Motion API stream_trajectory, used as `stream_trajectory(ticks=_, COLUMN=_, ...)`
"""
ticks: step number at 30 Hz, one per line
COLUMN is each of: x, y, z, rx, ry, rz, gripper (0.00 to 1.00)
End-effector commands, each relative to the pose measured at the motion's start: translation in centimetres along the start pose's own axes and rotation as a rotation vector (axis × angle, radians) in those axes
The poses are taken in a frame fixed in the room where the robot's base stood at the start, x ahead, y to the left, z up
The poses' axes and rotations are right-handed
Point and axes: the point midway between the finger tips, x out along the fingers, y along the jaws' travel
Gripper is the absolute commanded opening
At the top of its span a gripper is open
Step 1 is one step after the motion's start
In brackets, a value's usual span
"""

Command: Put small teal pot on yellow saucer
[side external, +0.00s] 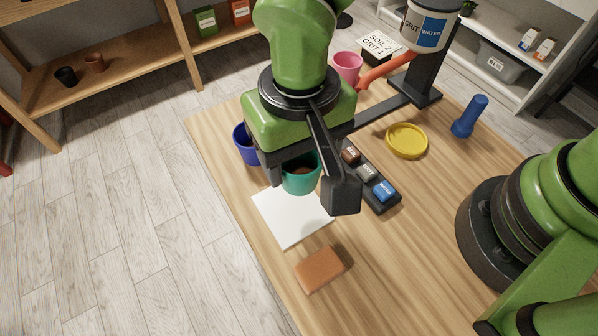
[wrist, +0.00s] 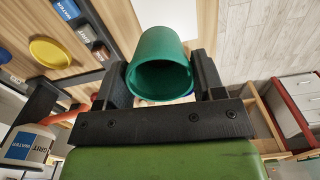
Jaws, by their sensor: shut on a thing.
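The small teal pot (side external: 301,178) is between the fingers of my gripper (side external: 308,190), which is shut on it. In the side view it is upright, with something brown inside, and its upper part is partly hidden by my gripper. It appears just above or beside the far edge of the white sheet; the exact height is unclear. In the wrist view the teal pot (wrist: 160,62) sits between the two dark fingers (wrist: 160,80). The yellow saucer (side external: 407,141) lies empty on the table, right of my gripper. It also shows in the wrist view (wrist: 49,51).
A black tray (side external: 382,207) with labelled soil, grit and water blocks lies between pot and saucer. A blue pot (side external: 246,146) and pink pot (side external: 347,66) stand behind. A brown block (side external: 319,269), white sheet (side external: 288,219) and blue bottle-like object (side external: 470,116) are on the table.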

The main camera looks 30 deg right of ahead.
Motion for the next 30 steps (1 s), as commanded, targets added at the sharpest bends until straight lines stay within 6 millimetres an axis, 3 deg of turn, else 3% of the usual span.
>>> stream_trajectory(ticks=4, x=-2.0, y=-0.1, z=-0.1, rx=-0.001, ry=0.002, rz=-0.002, gripper=0.39)
stream_trajectory(ticks=11, x=-2.6, y=1.2, z=-0.8, rx=0.018, ry=0.0, rz=0.001, gripper=0.39)
stream_trajectory(ticks=14, x=-2.6, y=3.8, z=-2.1, rx=0.056, ry=-0.001, rz=0.002, gripper=0.39)
stream_trajectory(ticks=20, x=-2.6, y=12.2, z=-4.4, rx=0.166, ry=-0.003, rz=0.001, gripper=0.39)
stream_trajectory(ticks=24, x=-2.6, y=17.5, z=-4.3, rx=0.234, ry=-0.002, rz=-0.001, gripper=0.39)
stream_trajectory(ticks=30, x=-2.6, y=22.0, z=-3.2, rx=0.296, ry=-0.001, rz=-0.002, gripper=0.39)
